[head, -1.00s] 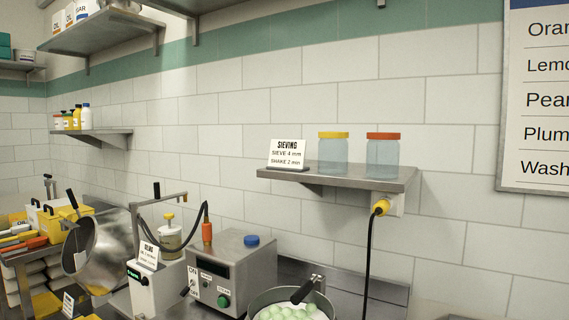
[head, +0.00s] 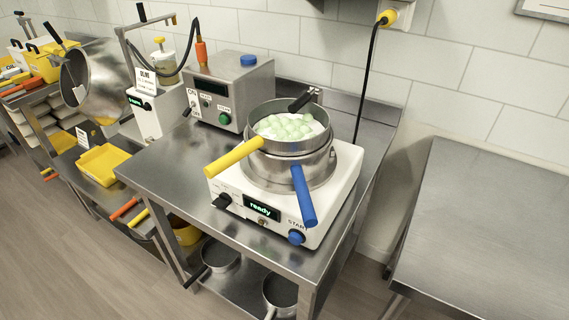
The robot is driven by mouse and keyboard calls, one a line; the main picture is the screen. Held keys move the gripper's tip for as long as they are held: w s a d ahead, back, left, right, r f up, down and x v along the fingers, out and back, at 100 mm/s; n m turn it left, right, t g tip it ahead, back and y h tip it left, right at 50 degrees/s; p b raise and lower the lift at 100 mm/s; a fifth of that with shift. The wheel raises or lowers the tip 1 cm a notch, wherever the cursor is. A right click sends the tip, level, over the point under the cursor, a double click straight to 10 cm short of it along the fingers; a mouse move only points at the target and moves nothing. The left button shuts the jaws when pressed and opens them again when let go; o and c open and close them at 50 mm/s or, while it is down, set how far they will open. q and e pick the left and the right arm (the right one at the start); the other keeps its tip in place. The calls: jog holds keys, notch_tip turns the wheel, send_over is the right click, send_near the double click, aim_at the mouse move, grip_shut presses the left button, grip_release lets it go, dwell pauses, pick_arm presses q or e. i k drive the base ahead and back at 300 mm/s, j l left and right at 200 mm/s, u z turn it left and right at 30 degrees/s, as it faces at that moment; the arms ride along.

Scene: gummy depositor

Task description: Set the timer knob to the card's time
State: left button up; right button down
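A white sieve shaker (head: 335,190) stands on the steel table. Its front has a green-lit display (head: 261,208) reading "ready", a black knob or lever (head: 222,200) at the left, a small control (head: 263,222) under the display, and a blue START button (head: 296,238). I cannot tell which control is the timer knob, nor its setting. A sieve stack (head: 290,160) with pale green gummies (head: 285,127) in white powder sits on top, with a yellow handle (head: 233,157) and a blue handle (head: 304,197) sticking out. The sieving card is out of this view. Neither gripper shows.
A grey control box (head: 228,90) with a blue cap stands behind left, beside a white machine (head: 160,110) and a tilted steel drum (head: 90,78). A yellow tray (head: 103,164) is at lower left. The right steel table (head: 490,220) is bare.

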aim_at(222, 202)
jog(key=i+j+z, duration=0.1)
jog(key=j+z, duration=0.15)
jog(key=j, duration=0.85)
jog(key=j+z, duration=0.2)
jog(key=j, duration=0.9)
jog(key=k+j+z, duration=0.1)
jog(key=j+z, duration=0.15)
jog(key=j, duration=0.8)
